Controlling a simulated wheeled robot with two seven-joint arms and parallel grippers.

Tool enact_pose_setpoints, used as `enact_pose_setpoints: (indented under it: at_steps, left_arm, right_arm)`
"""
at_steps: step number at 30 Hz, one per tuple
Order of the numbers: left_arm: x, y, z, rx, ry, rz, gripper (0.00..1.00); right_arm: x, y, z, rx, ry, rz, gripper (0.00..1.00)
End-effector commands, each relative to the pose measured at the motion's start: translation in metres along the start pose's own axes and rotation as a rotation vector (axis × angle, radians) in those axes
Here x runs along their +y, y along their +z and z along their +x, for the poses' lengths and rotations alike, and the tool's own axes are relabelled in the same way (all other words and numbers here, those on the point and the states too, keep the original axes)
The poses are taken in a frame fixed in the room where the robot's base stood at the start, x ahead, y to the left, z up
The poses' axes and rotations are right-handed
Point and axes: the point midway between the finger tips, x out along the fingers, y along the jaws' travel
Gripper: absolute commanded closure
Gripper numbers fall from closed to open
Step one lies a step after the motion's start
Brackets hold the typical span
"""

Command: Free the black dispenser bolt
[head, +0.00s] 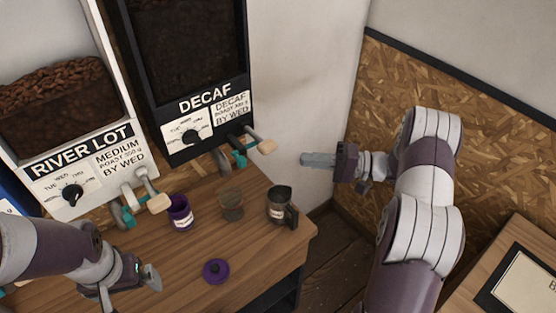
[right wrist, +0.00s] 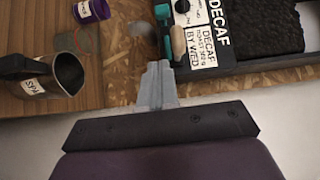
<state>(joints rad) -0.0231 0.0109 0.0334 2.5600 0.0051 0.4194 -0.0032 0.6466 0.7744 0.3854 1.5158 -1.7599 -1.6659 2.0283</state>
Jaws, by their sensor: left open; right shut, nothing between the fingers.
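The black dispenser (head: 188,128), labelled DECAF, hangs on the wall full of dark beans. Below its front, a metal bolt or lever with a pale wooden handle (head: 267,147) sticks out to the right, beside teal parts (head: 240,159). In the right wrist view the wooden handle (right wrist: 178,42) is just beyond my fingertips. My right gripper (head: 305,159) is shut and empty, to the right of the handle with a gap between; its fingers (right wrist: 157,68) point toward the dispenser. My left gripper (head: 132,285) is open and empty over the table at lower left. The bolt's exact position is unclear.
The white RIVER LOT dispenser (head: 82,151) stands left, with its own wooden handle (head: 159,203). The wooden table (head: 250,245) holds a purple cup (head: 180,212), a clear glass (head: 232,206), a metal jug (head: 281,205) and a purple lid (head: 215,271). A chipboard wall (head: 480,120) stands right.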

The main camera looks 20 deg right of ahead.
Motion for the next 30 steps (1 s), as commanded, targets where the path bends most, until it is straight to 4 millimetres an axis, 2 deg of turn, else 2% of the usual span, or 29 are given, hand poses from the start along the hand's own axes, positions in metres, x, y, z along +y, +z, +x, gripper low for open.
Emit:
enact_pose_setpoints:
  at_steps: [14, 21, 30]
  left_arm:
    - [0.000, -0.005, -0.041, 0.000, 0.000, 0.000, 0.01]
    - [0.000, -0.007, -0.057, 0.000, 0.000, 0.000, 0.01]
    - [0.000, -0.007, -0.058, 0.000, 0.000, 0.000, 0.01]
  right_arm:
    - [-0.004, 0.001, 0.097, -0.002, 0.001, 0.002, 1.00]
    - [-0.003, 0.025, 0.118, 0.000, 0.001, 0.002, 1.00]
    - [0.000, 0.029, 0.121, 0.002, 0.001, 0.000, 1.00]
